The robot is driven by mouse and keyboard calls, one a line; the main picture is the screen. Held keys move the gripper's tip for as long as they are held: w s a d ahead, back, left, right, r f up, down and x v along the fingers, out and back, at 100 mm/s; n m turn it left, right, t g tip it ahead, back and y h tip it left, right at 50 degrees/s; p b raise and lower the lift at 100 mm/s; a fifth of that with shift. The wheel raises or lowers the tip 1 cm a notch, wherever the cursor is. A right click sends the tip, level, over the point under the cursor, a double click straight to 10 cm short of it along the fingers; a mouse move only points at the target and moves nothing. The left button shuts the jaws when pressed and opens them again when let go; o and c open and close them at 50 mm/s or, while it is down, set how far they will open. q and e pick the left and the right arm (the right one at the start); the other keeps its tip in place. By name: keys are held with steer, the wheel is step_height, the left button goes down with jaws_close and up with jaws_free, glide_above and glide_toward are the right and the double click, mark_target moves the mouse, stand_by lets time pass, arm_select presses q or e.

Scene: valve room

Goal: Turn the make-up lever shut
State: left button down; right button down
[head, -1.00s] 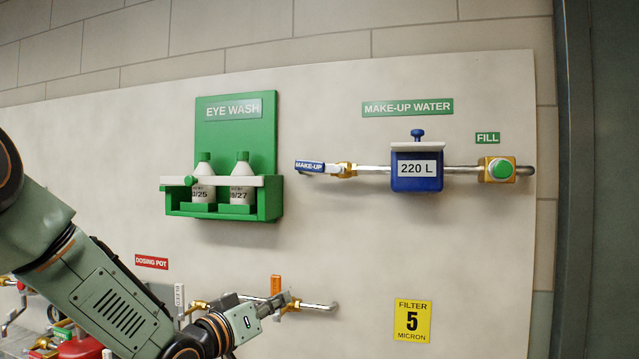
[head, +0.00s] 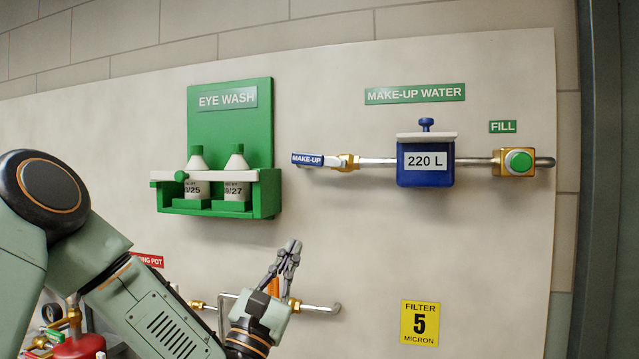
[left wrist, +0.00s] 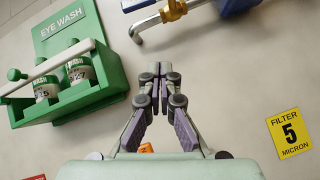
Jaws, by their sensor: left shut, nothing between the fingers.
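The make-up lever (head: 315,159) has a blue handle labelled MAKE-UP and lies along the pipe line, pointing left from its brass valve (head: 346,162). My right gripper is not in view.
The green eye wash rack (head: 267,195) with two bottles stands out from the wall left of the lever. A blue 220 L meter (head: 426,176) and a green FILL button (head: 518,162) are to the right. An orange-handled lower pipe (head: 320,308) runs behind my gripper.

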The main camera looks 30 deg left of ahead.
arm_select(q)
steer(key=s+a+n+y, duration=0.1)
steer(key=s+a+n, duration=0.1)
steer(key=n, duration=0.1)
steer(key=n+p, duration=0.1)
steer(key=p, duration=0.3)
glide_toward(318, 161)
steer(key=w+a+r, duration=0.3)
steer(key=w, duration=0.3)
steer(key=shift+s+a+t, duration=0.3)
steer(key=shift+s, duration=0.1)
steer(key=shift+d, duration=0.2)
